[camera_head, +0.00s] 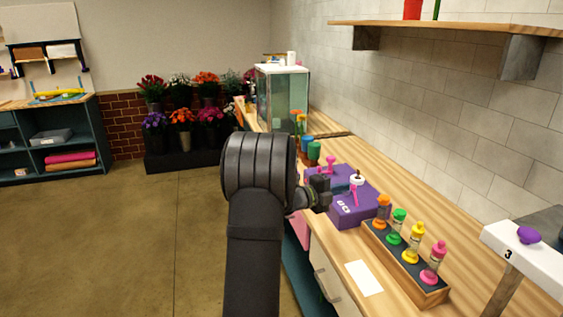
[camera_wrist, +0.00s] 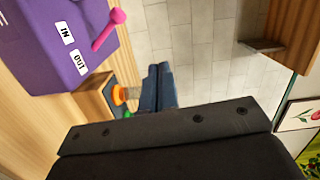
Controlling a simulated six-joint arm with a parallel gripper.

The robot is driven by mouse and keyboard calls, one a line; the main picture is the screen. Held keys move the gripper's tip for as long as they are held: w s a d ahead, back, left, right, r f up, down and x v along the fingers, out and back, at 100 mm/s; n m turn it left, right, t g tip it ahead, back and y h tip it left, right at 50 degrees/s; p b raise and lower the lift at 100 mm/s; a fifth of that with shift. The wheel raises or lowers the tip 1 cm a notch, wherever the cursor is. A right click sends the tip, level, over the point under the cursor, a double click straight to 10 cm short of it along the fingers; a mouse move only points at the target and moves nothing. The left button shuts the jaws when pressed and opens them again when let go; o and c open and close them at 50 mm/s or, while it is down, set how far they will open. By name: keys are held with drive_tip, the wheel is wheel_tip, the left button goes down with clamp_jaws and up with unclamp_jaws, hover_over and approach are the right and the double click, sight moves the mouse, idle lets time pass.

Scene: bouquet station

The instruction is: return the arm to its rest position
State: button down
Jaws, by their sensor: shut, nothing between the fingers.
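My arm reaches up from the bottom of the head view, and a large dark joint hides part of the counter behind it. My gripper (camera_head: 320,186) is small in that view, in front of the purple box (camera_head: 352,214) on the wooden counter (camera_head: 455,225). In the wrist view my gripper's dark fingers (camera_wrist: 158,84) are together with nothing between them. The purple box (camera_wrist: 50,45) shows there at upper left, with IN and OUT labels and a pink lever (camera_wrist: 109,30). I cannot tell whether the gripper touches the box.
A wooden rack (camera_head: 375,244) holds several coloured-topped vials right of the box. A white card (camera_head: 364,278) lies near the front edge. A white ledge marked 3 (camera_head: 520,258) carries a purple knob-like thing (camera_head: 529,235). A wall shelf (camera_head: 450,28) overhangs the counter. Floor at left is clear.

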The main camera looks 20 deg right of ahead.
drive_tip(key=d, duration=0.5)
drive_tip(key=d+f, duration=0.1)
drive_tip(key=d, duration=0.1)
drive_tip(key=shift+w+d, duration=0.2)
drive_tip(key=shift+d, duration=0.05)
drive_tip(key=s+d+f, duration=0.2)
drive_tip(key=s, duration=0.2)
drive_tip(key=a, duration=0.5)
drive_tip(key=shift+s+a, duration=0.3)
drive_tip(key=shift+a, duration=0.1)
